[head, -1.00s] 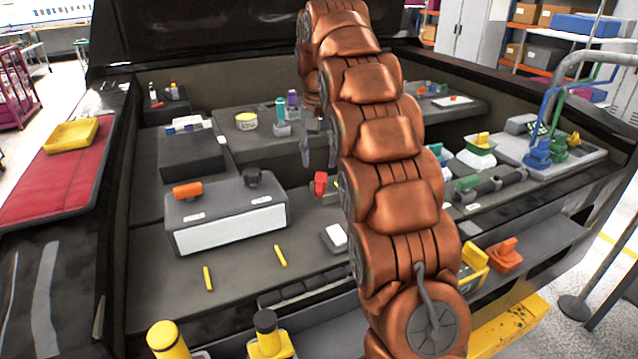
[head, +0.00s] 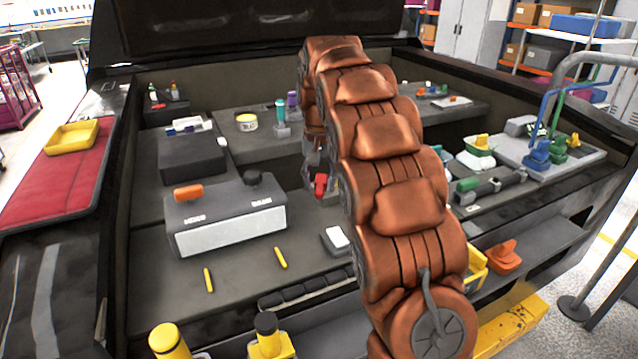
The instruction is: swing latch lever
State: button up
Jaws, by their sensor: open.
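A small red lever-like part (head: 320,185) stands on the dark deck in the middle, just left of my arm. It looks like the latch lever, but its base and pivot are too small to make out. My gripper (head: 316,168), grey and partly hidden by my copper-coloured arm, is low, directly behind and above the red part. Its jaws are open. I cannot tell whether a finger touches the red part.
A grey box (head: 226,222) with an orange handle (head: 188,193) and a dark knob (head: 253,178) stands to the left. Teal (head: 281,112) and purple bottles stand behind. A white-topped block (head: 337,238) and two yellow sticks lie in front. The front deck has free room.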

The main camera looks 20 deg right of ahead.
jog(key=shift+f, duration=0.65)
grip_shut()
dwell(0.4)
